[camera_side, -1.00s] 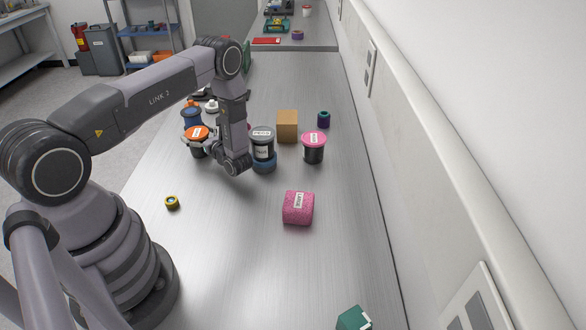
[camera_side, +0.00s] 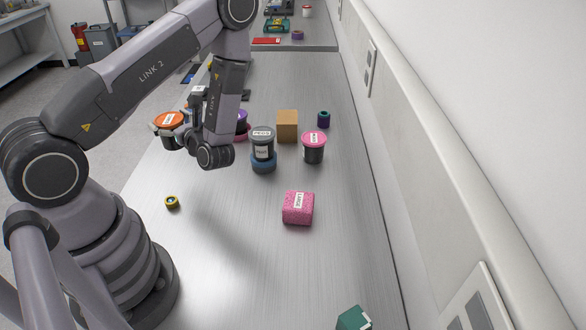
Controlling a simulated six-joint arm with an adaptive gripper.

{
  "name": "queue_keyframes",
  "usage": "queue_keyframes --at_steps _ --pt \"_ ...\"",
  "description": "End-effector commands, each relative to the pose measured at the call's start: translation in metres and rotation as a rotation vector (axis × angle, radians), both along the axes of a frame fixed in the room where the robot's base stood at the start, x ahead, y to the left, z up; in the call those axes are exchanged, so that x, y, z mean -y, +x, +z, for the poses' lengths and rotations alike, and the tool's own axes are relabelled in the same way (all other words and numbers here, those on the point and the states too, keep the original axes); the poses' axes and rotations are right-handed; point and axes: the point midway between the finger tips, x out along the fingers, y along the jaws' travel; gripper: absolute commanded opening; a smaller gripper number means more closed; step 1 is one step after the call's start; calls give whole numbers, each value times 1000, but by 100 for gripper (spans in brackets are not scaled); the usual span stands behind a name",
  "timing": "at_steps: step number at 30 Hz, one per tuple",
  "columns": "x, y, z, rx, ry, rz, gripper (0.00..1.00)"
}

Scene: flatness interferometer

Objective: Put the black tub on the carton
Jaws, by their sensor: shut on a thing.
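A tub with an orange lid (camera_side: 168,119) and a white label is held at my gripper (camera_side: 180,136), above the left edge of the table; most of its body is hidden. My gripper is shut on it. The brown carton (camera_side: 287,127) stands on the table to the right, apart from the gripper, its top bare. A dark tub with a grey lid (camera_side: 263,144) stands on a blue round thing (camera_side: 263,166). A black tub with a pink lid (camera_side: 313,152) stands right of it, in front of the carton.
A pink block (camera_side: 298,208) lies in front of these tubs. A purple and pink item (camera_side: 242,126) stands behind my arm. The wall bounds the right; the front table is mostly clear.

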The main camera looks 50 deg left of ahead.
Motion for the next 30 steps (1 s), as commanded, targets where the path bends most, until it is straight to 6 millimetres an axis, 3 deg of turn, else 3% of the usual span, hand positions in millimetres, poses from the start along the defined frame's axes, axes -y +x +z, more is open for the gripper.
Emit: queue_keyframes --at_steps 2,5,8,12,18,24,30 --pt "4 0 3 1 0 -16 42" --pt "7 19 4 5 0 -84 42" --pt "12 57 8 8 1 -213 42" --pt "27 123 26 11 4 -442 42" --pt "55 191 60 7 4 -707 42" --pt "70 220 76 2 2 -822 42" --pt "59 260 59 3 2 -831 42"
